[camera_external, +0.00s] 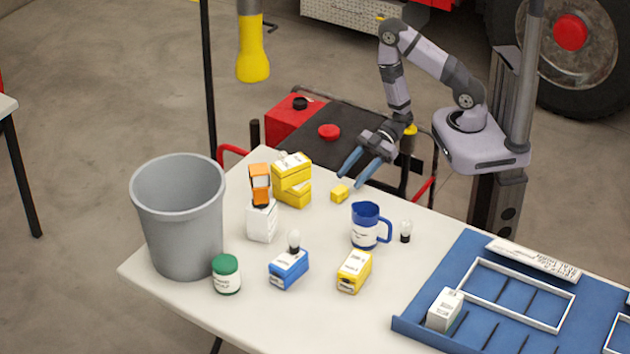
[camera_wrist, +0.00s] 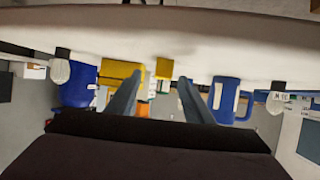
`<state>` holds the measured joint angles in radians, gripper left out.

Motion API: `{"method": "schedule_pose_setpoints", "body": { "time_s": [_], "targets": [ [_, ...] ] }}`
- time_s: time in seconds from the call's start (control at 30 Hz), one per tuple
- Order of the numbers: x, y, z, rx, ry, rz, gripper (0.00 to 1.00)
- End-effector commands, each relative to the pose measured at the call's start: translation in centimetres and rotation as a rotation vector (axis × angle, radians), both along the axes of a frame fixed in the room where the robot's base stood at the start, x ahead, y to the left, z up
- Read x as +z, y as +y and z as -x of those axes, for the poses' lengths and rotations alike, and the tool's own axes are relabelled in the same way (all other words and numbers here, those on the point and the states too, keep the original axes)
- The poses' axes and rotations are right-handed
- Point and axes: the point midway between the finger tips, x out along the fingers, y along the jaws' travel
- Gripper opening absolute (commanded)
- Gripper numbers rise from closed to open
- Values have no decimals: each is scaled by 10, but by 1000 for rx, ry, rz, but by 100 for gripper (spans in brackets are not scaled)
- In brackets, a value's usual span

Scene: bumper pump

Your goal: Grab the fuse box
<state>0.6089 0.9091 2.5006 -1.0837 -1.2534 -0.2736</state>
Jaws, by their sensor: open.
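No label is legible, so I cannot tell which box is the fuse box. Yellow boxes with white labels are a stack of two (camera_external: 292,173) at the back of the table and one (camera_external: 354,273) nearer the front. A small yellow block (camera_external: 340,193) lies between the stack and the blue mug. A blue box (camera_external: 288,272) and a white box (camera_external: 262,222) also stand there. My gripper (camera_external: 351,178) is open and empty, its fingers above the table's back edge, just above and behind the small block. In the wrist view, a small yellow block (camera_wrist: 164,68) shows between the fingertips.
The blue mug (camera_external: 366,228) and a bulb (camera_external: 405,231) stand right of the small block. A grey bin (camera_external: 180,220) and a green-lidded jar (camera_external: 226,275) are at left. A blue tray (camera_external: 405,325) with white frames lies right. Bare tabletop separates the front items.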

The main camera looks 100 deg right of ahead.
Motion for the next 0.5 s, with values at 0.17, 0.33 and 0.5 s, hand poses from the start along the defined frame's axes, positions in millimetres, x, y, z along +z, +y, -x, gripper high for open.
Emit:
{"method": "schedule_pose_setpoints", "body": {
  "time_s": [0.17, 0.33, 0.5],
  "targets": [
    [3, 3, 2, 1, -28, -33, 47],
    [2, 6, -1, 4, -27, -33, 47],
    [-2, 12, -11, 5, -27, -32, 47]
  ]
}}
